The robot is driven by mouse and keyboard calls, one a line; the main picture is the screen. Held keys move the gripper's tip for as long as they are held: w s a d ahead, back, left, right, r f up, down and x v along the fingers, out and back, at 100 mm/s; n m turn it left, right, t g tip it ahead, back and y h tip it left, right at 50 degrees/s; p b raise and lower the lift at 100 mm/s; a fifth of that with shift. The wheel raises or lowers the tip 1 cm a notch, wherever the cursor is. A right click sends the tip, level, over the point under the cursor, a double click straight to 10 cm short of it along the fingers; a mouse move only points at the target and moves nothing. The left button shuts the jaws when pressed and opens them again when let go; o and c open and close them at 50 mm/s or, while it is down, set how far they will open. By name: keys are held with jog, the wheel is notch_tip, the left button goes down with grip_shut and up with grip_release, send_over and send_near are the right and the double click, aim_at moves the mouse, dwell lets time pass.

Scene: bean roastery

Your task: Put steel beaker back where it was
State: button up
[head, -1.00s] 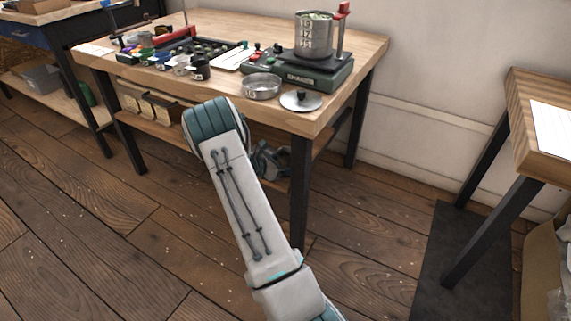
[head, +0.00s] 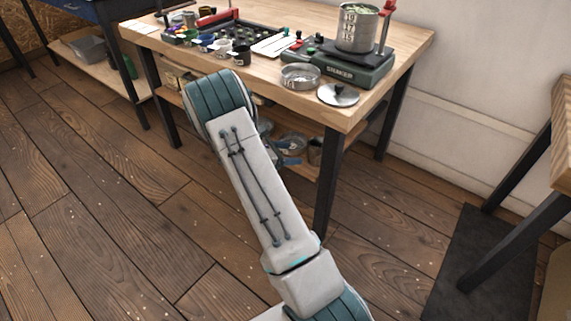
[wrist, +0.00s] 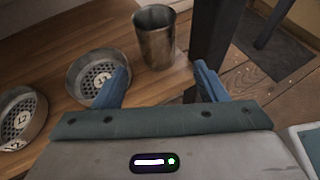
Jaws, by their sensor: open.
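The steel beaker (wrist: 155,40) stands upright on the lower wooden shelf in the wrist view, near the shelf's edge and a dark table leg. In the head view it shows only in part under the table top (head: 315,152). My gripper (wrist: 160,78) is open and empty. Its two blue fingers point toward the beaker, which stands a little beyond the fingertips and between their lines. In the head view my gripper is mostly hidden behind my arm and the table edge.
Two round sieves (wrist: 98,76) (wrist: 22,117) lie left of the beaker on the shelf, one close to my left finger. A dark leg (wrist: 212,45) stands right of the beaker. Above, the table top holds a shaker (head: 345,62), a pan (head: 300,76) and a lid (head: 338,94).

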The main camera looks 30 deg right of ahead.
jog(key=s+a+r+m+t+y, duration=0.1)
jog(key=s+a+r+m+y, duration=0.5)
jog(key=s+a, duration=0.5)
jog(key=s+a+r+m+y, duration=0.7)
jog(key=s+a+r+m, duration=0.4)
jog(key=s, duration=0.4)
jog(key=shift+s+a+r+t, duration=0.3)
jog(key=shift+s+a+t, duration=0.1)
jog(key=shift+a, duration=0.3)
